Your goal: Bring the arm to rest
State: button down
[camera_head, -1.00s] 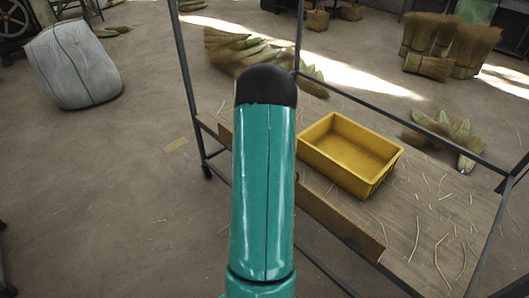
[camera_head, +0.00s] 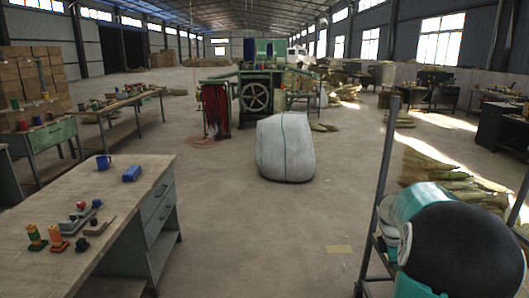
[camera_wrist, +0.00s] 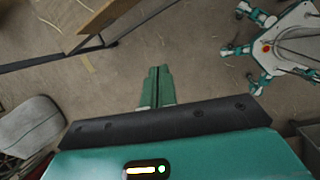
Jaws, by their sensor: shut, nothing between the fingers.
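My gripper (camera_wrist: 157,88) shows in the wrist view as two teal fingers pressed together, with a dark seam between them. It is empty and points over bare concrete floor. In the head view my arm fills the lower right corner as a teal and white link with a large black rounded joint. My gripper is out of sight in that view. My own white and teal legged body is at the upper right of the wrist view.
A wooden workbench (camera_head: 60,215) with a blue mug (camera_head: 103,162) and small tools stands at left. A white wrapped bale (camera_head: 285,148) stands mid-floor; a green machine (camera_head: 258,95) is behind it. A dark cart frame (camera_head: 380,190) is close to my arm. Floor between bench and cart is clear.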

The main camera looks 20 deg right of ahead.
jog(key=w+a+r+m+t, duration=0.15)
jog(key=a+r, duration=0.35)
jog(key=a, duration=0.6)
jog(key=w+a+r+m+t, duration=0.1)
jog(key=a+r+m, duration=0.3)
jog(key=a, duration=0.8)
jog(key=s+a+r+m+t+y, duration=0.1)
jog(key=s+a, duration=0.4)
jog(key=a, duration=0.5)
jog(key=s+a+m+t+y, duration=0.2)
jog(key=s+a, duration=0.4)
jog(key=a, duration=0.5)
jog(key=shift+s+r+m+y, duration=0.2)
jog(key=shift+r+m+y, duration=0.2)
jog(key=shift+m, duration=0.45)
jog(key=shift+d, duration=0.2)
